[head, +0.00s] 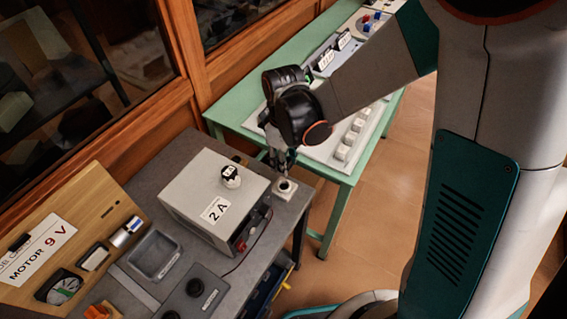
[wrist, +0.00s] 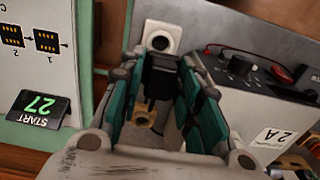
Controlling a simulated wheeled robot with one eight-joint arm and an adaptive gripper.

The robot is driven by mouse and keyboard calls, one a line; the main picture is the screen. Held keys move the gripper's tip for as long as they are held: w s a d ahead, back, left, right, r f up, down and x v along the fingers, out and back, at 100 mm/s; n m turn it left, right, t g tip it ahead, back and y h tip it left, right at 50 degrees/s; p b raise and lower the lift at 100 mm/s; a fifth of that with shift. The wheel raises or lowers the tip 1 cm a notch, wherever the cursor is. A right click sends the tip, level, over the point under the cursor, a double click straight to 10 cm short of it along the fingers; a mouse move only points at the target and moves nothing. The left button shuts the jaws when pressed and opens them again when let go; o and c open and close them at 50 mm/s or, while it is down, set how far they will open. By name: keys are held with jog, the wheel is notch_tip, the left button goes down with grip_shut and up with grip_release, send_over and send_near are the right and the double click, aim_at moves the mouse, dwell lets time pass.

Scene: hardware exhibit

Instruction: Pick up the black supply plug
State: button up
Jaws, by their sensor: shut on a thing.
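The black supply plug (wrist: 160,76) is between the two fingers of my gripper (wrist: 158,66) in the wrist view. The fingers are shut on it from both sides. In the head view my gripper (head: 283,163) points down at the right back corner of the grey table, and I cannot make out the plug there. A white square socket with a dark round hole (wrist: 161,37) shows just beyond the plug. It also shows in the head view (head: 285,187), just below the fingertips. I cannot tell whether the plug touches the table.
A light grey box labelled 2 A (head: 215,190) stands left of my gripper, with a red lead and a knob. A green table (head: 235,110) with a white panel lies behind. A wooden panel marked MOTOR 9 V (head: 75,250) stands at the left.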

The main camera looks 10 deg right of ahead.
notch_tip(320, 180, up, 11)
jog(key=p, duration=0.6)
